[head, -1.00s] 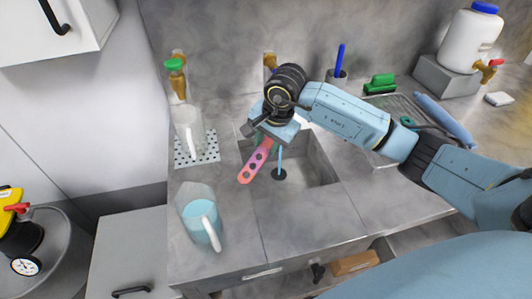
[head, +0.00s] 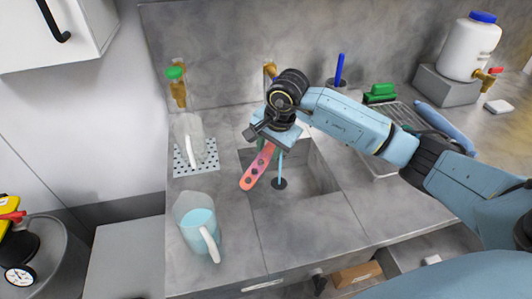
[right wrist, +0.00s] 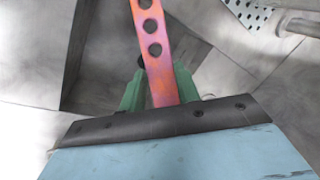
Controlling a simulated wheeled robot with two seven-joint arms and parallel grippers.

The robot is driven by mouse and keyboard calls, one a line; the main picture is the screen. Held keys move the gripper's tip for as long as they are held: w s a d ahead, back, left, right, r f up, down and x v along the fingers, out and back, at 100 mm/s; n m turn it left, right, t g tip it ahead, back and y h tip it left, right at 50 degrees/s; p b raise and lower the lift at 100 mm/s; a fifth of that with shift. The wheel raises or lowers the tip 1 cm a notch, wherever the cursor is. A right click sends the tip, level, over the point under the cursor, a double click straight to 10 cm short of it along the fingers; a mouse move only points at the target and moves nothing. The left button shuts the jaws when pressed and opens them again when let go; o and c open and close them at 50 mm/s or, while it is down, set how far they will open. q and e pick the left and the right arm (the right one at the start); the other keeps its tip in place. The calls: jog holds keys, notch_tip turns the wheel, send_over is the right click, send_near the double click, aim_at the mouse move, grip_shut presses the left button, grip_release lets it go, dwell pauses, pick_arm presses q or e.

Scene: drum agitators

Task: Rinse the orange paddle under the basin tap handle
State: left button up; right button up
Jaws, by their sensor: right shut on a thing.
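The orange paddle (head: 257,169) is a flat pinkish-orange strip with dark holes. My right gripper (right wrist: 158,92) is shut on it; its green fingers flank the paddle in the right wrist view. In the head view the paddle slants down and left from the gripper, over the left part of the basin (head: 316,181). A thin blue water stream (head: 281,163) falls to the dark drain just right of the paddle; I cannot tell whether it touches it. The brass basin tap (head: 270,69) is mostly hidden behind my right wrist, and its handle is not visible. My left gripper is not in view.
A clear jug (head: 189,132) stands on a perforated plate below a green-handled tap (head: 176,76). A jug of blue liquid (head: 197,225) stands on the counter front left. A drying rack (head: 379,157) and a blue roll-shaped item (head: 443,125) lie to the right.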

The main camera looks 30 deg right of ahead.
jog(key=shift+s+d, duration=0.25)
jog(key=shift+d, duration=0.1)
jog(key=shift+w+a, duration=0.1)
jog(key=shift+a, duration=0.05)
jog(key=shift+w+a+b, duration=0.25)
jog(key=shift+a+b, duration=0.1)
jog(key=shift+a, duration=0.05)
jog(key=shift+d, duration=0.1)
jog(key=shift+s+d, duration=0.35)
jog(key=shift+d, duration=0.1)
jog(key=shift+w+a, duration=0.1)
jog(key=shift+w+a+b, duration=0.25)
jog(key=shift+a+b, duration=0.15)
jog(key=shift+a, duration=0.05)
jog(key=shift+d, duration=0.1)
dwell(0.3)
